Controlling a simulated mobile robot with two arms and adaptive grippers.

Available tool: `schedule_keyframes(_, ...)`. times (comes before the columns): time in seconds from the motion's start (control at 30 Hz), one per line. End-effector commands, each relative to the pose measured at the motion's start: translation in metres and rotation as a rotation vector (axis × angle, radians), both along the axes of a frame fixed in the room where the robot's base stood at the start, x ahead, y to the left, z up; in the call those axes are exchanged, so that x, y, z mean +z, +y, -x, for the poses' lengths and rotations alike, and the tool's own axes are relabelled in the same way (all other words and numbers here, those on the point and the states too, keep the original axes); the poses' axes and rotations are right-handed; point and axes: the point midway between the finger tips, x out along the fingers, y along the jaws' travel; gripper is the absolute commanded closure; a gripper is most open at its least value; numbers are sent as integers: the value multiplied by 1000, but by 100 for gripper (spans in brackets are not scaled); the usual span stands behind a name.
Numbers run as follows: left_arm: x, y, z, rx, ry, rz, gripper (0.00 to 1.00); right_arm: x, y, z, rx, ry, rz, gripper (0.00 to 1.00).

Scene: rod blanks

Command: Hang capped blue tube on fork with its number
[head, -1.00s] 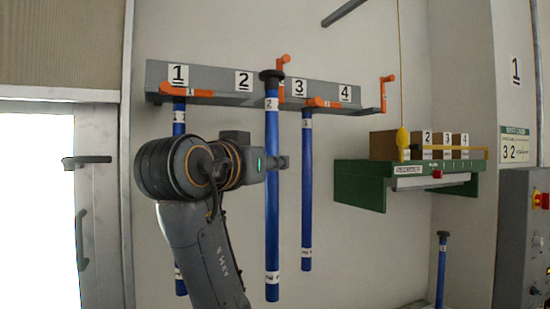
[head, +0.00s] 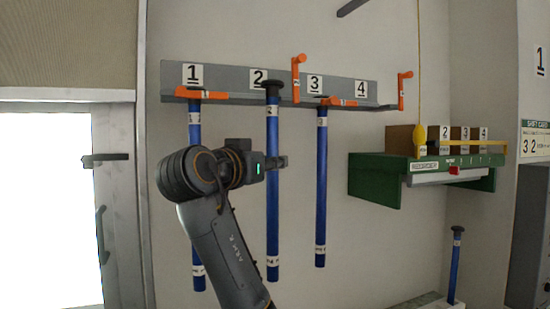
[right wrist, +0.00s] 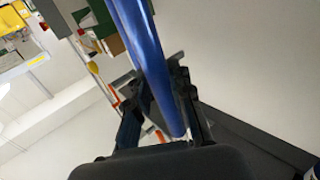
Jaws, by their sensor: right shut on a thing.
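My right gripper (head: 279,162) is shut on a blue tube (head: 272,205) with a black cap (head: 272,87), held upright. A white label below the cap seems to read 2. The cap is in front of the grey rack (head: 330,86), just below and right of plate 2 (head: 259,78); I cannot tell whether the tube is inside the fork. The orange latch (head: 296,78) beside it stands upright. In the right wrist view the tube (right wrist: 148,60) runs between the fingers (right wrist: 160,105). My left gripper is out of view.
Blue tubes hang at place 1 (head: 195,200) and place 3 (head: 321,190), under level orange latches. Place 4's latch (head: 402,90) is upright, with no tube. A green shelf (head: 375,180) with boxes is at right. Another capped tube (head: 455,265) stands lower right.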

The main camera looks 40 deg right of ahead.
Motion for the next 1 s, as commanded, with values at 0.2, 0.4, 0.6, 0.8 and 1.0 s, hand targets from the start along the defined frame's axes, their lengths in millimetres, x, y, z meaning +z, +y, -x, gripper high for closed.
schedule_keyframes(0.2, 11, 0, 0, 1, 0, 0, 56, 1, -4, -15, -1, 3, 1, 100)
schedule_keyframes(0.4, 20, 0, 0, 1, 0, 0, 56, 2, -7, -29, -1, 3, 0, 100)
schedule_keyframes(0.6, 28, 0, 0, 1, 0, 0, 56, 2, -10, -42, -1, 3, 0, 100)
schedule_keyframes(0.8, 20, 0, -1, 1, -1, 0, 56, -10, -11, -47, 1, 0, 0, 100)
schedule_keyframes(1.0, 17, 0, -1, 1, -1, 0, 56, -13, -11, -46, 1, 0, 1, 100)
